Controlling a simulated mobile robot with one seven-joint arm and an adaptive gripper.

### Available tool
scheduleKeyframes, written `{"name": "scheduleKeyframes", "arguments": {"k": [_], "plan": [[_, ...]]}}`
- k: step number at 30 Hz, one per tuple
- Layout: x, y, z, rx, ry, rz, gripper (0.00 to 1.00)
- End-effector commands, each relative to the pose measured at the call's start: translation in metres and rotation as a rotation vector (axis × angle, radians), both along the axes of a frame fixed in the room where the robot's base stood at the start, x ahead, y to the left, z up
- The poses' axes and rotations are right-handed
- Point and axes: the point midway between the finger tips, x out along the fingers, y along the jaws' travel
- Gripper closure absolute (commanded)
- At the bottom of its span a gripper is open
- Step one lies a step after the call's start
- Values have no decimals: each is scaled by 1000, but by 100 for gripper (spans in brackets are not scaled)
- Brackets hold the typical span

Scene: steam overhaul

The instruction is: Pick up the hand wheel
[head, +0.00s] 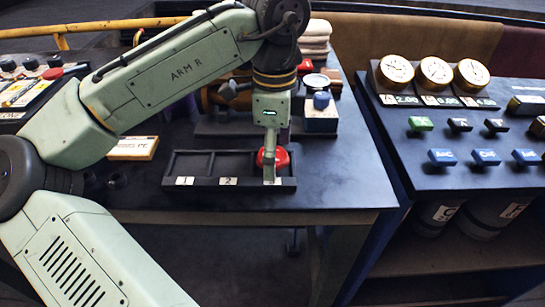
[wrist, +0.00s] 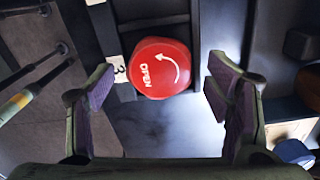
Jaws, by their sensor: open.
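The hand wheel (wrist: 161,68) is a red, roughly round piece with a white curved arrow and the word OPEN on top. It lies in the right compartment, marked 3, of the black tray (head: 228,184); in the head view, the red wheel (head: 282,157) is partly hidden behind my gripper (head: 269,178). In the wrist view my gripper (wrist: 160,88) is open, with purple-padded fingers spread left and right of the wheel. No finger visibly touches it; the exact height above it is hard to tell.
Tray compartments 1 and 2 look empty. A blue-topped block (head: 321,113) and brass parts stand behind the tray. A panel with gauges (head: 434,73) and several coloured blocks is at the right. The dark tabletop (head: 345,165) right of the tray is clear.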

Motion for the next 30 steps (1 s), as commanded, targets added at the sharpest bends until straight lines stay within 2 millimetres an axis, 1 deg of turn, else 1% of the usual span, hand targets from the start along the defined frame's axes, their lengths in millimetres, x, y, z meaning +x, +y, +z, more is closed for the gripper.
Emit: {"name": "scheduleKeyframes", "arguments": {"k": [1,2,27,29,30], "plan": [[0,0,0,0,0,0,29],[0,0,0,0,0,0,31],[0,0,0,0,0,0,87],[0,0,1,0,-1,0,90],[0,0,1,0,-1,0,90]]}}
